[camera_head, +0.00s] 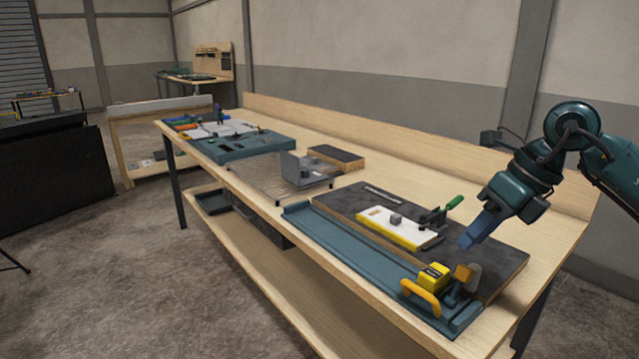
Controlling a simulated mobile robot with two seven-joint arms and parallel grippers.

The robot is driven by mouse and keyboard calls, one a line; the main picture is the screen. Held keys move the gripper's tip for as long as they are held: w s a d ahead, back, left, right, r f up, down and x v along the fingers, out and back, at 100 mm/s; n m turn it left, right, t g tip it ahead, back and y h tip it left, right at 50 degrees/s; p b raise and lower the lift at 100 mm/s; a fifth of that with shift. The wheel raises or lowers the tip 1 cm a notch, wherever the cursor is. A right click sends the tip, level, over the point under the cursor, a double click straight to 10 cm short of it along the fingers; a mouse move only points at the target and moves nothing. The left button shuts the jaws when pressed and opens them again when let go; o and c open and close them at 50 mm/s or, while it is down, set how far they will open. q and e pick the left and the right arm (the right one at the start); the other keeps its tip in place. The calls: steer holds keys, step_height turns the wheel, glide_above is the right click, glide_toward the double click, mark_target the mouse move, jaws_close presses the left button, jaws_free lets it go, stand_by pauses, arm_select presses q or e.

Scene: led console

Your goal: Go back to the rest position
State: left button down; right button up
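My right arm comes in from the right edge. My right gripper (467,241) hangs tilted down over the right end of the workbench, above the dark board. Its blue-grey fingers show as one block from the side, so I cannot tell whether they are apart, and no held object can be made out. My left arm and gripper are out of view. A white and yellow console plate (398,229) lies on the dark board (345,200), with a green-handled clamp (453,203) at its right end, close to the gripper.
A teal rail fixture (335,243) runs along the bench front, with a yellow block (433,276) and an orange handle (421,296) at its right end. A grey mesh stand (262,182) and a teal tray (205,148) stand further left. Bare wood (400,165) lies behind.

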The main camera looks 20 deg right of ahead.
steer(key=a+f+m+t+y+p, duration=0.25)
steer(key=a+m+y, duration=0.25)
steer(key=a+y, duration=0.5)
steer(key=a+f+m+t+y+p, duration=0.1)
steer(key=a+f+m+t+y, duration=0.3)
steer(key=a, duration=1.1)
step_height(320, 180, down, 10)
steer(key=d+m+t+h+p, duration=0.1)
steer(key=d+m+t+h, duration=0.2)
steer(key=m+t+h, duration=1.05)
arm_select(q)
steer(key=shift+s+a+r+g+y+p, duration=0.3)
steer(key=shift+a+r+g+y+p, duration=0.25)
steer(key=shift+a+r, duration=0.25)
arm_select(e)
steer(key=s+f+m+g, duration=1.2)
steer(key=s+f+m, duration=0.1)
steer(key=f+m, duration=0.1)
steer(key=shift+s+f+m+g+h, duration=0.15)
steer(key=shift+f+m+g+h, duration=0.25)
steer(key=shift+f, duration=0.5)
